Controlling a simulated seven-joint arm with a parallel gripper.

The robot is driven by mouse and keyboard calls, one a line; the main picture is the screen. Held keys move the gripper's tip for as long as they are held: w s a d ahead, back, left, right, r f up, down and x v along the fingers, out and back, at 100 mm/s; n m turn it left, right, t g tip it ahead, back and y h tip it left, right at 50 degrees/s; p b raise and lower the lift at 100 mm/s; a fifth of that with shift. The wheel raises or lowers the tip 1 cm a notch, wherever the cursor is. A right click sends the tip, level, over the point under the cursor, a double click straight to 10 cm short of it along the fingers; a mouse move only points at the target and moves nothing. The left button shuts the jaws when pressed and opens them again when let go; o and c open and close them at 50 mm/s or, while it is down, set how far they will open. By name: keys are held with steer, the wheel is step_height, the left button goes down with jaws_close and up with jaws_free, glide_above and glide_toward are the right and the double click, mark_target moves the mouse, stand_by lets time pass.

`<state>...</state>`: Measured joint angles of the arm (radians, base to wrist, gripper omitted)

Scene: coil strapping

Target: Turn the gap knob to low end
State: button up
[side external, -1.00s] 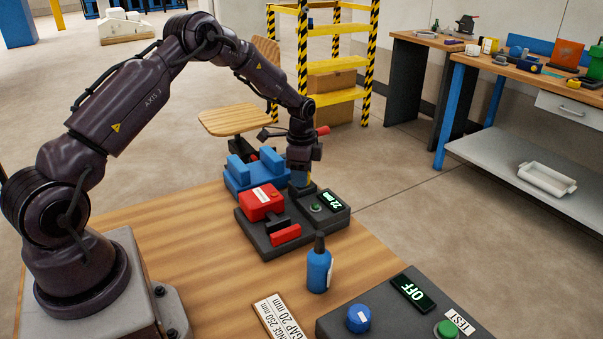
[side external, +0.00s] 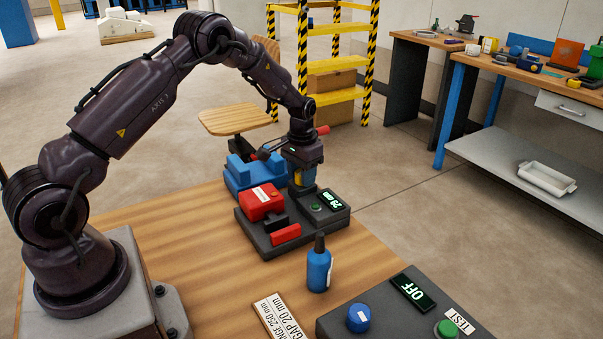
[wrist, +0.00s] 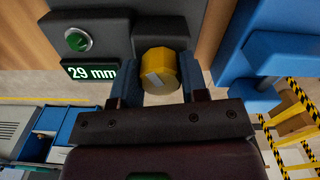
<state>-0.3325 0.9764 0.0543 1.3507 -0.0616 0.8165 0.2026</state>
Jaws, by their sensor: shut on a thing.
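The yellow gap knob (wrist: 158,72) with a pale pointer mark sits on a dark block of the machine (side external: 270,240). My gripper (wrist: 158,80) has its two fingers on either side of the knob and is shut on it. In the side view my gripper (side external: 303,180) points down at the back of the machine, largely hiding the knob. The display (wrist: 90,72) beside the knob reads 29 mm in the wrist view.
A green button (wrist: 77,40) is near the display. A red block (side external: 261,202) and a blue fixture (side external: 245,175) stand close by. A blue bottle (side external: 319,265), a label plate (side external: 278,315) and a control box (side external: 385,320) reading OFF are nearer the camera.

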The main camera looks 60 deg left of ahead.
steer(key=n, duration=0.4)
steer(key=shift+n, duration=0.3)
steer(key=n, duration=0.4)
steer(key=shift+n, duration=0.3)
steer(key=n, duration=0.4)
steer(key=shift+w+d, duration=0.1)
steer(key=shift+n, duration=2.4)
steer(key=o, duration=0.9)
step_height(320, 180, up, 13)
steer(key=shift+r, duration=0.1)
